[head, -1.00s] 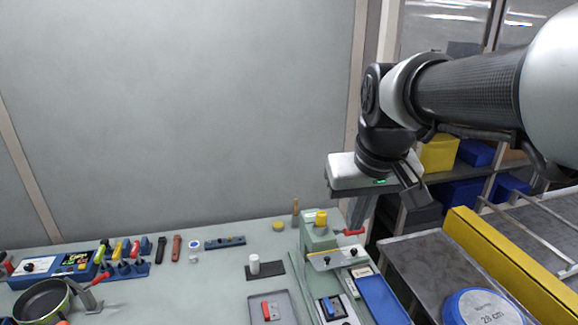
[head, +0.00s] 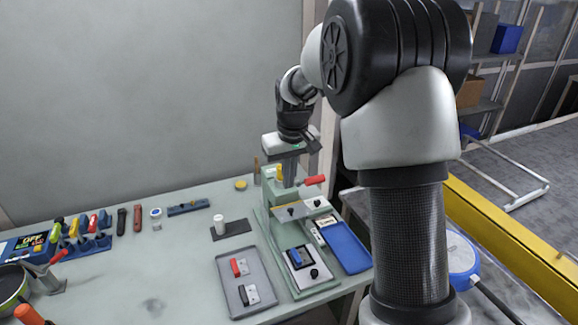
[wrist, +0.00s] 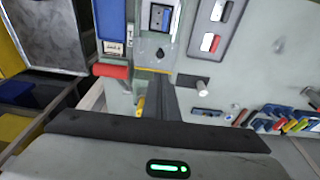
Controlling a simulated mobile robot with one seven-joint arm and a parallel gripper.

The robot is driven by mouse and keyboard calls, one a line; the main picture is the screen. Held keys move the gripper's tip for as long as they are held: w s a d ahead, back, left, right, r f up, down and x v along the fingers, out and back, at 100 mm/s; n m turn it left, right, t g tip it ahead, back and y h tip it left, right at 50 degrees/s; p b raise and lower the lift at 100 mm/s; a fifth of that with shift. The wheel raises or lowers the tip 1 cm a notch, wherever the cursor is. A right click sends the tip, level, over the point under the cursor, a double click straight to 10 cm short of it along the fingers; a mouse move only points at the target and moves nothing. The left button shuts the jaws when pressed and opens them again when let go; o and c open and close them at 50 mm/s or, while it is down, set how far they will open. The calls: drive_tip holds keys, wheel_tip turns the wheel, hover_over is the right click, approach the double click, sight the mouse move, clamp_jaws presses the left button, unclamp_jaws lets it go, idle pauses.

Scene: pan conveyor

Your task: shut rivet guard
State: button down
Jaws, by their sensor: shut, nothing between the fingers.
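The green riveting press (head: 272,198) stands at the right part of the bench, with a red lever handle (head: 313,181) on its right side. A pale guard plate (head: 302,210) with a yellow edge and dark knobs sits at its front. In the wrist view its yellow edge (wrist: 152,70) shows just beyond my fingertips. My gripper (head: 290,184) is shut and empty, pointing down at the press head. Whether it touches the press or the guard I cannot tell. A blue-handled part (head: 296,256) lies in the fixture in front of the guard.
A grey tray (head: 226,272) with red-handled and dark-handled parts lies left of the press. A blue tray (head: 345,247) lies to its right. A white cylinder (head: 219,223) stands on a dark mat behind the grey tray. My arm hides part of the right side.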

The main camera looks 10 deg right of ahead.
sight(290, 209)
drive_tip(key=f, duration=0.7)
drive_tip(key=shift+s+d, duration=0.15)
drive_tip(key=shift+d, duration=0.05)
drive_tip(key=shift+f, duration=0.15)
